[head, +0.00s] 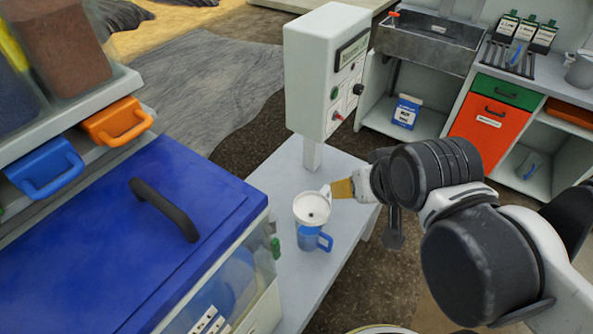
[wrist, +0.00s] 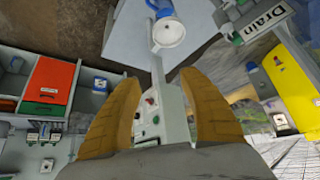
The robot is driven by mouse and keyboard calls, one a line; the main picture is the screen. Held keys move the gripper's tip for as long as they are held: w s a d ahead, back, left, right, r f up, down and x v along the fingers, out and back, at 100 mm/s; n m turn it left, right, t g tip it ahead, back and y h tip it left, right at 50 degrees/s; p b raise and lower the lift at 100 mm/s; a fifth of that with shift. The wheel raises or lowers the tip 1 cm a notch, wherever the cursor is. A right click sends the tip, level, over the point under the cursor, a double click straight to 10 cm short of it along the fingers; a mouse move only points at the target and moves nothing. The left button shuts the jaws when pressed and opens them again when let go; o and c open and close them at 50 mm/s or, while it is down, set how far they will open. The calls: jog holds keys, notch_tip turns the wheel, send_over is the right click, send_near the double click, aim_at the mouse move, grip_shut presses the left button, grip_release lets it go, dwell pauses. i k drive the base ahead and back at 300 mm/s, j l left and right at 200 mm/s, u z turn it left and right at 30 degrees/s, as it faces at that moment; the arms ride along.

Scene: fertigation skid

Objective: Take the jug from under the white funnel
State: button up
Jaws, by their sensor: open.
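A jug (head: 310,239) with a blue lower part and a blue handle on its right side stands upright on the grey bench. The white funnel (head: 311,207) is directly above it and hides its top. In the wrist view the funnel (wrist: 170,31) is at the top centre, with part of the blue jug (wrist: 160,7) beside it. My gripper (head: 335,189) is just right of the funnel, at about its rim height in the picture. In the wrist view its two tan fingers are spread, with nothing between the fingertips (wrist: 160,77).
A white control box (head: 325,75) on a post stands behind the jug. A blue-lidded bin (head: 150,235) with a black handle is close on the left. The grey bench (head: 285,180) is clear around the jug. A sink (head: 425,48) and an orange cabinet door (head: 487,125) are at the back right.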

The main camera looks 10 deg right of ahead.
aim_at(309, 238)
jog(key=k+l+z, duration=0.15)
jog(key=k, duration=0.25)
jog(key=k+l+z, duration=0.1)
jog(key=k+l, duration=0.25)
jog(key=k, duration=0.1)
